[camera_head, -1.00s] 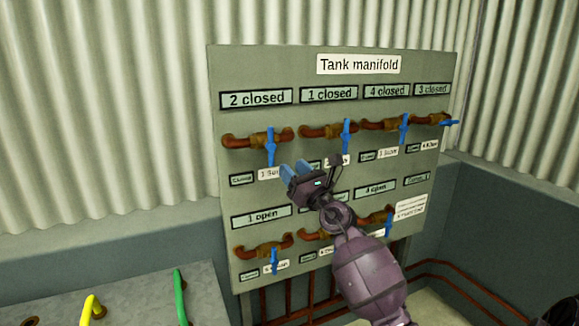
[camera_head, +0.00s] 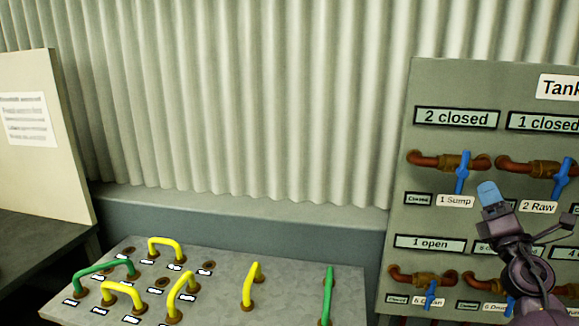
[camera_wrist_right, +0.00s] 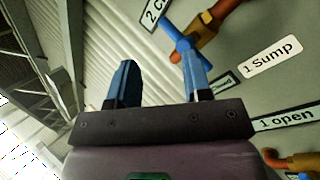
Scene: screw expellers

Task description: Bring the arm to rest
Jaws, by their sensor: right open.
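My right gripper (camera_head: 490,195) is at the right of the head view, in front of the tank manifold board (camera_head: 395,230). In the right wrist view its two blue fingers (camera_wrist_right: 158,80) stand apart with nothing between them. The blue valve handle (camera_head: 461,172) above the "1 Sump" label hangs down, left of the gripper in the head view. In the wrist view this handle (camera_wrist_right: 178,40) shows just beyond the right finger; I cannot tell whether they touch. Another blue handle (camera_head: 563,180) is above "2 Raw". My left gripper is not in view.
A grey panel (camera_head: 225,265) with several yellow and green hose loops stands at the lower left. A pale board with a paper notice (camera_head: 28,120) is at the far left. A corrugated wall (camera_head: 240,100) closes off the back. The space above the hose panel is clear.

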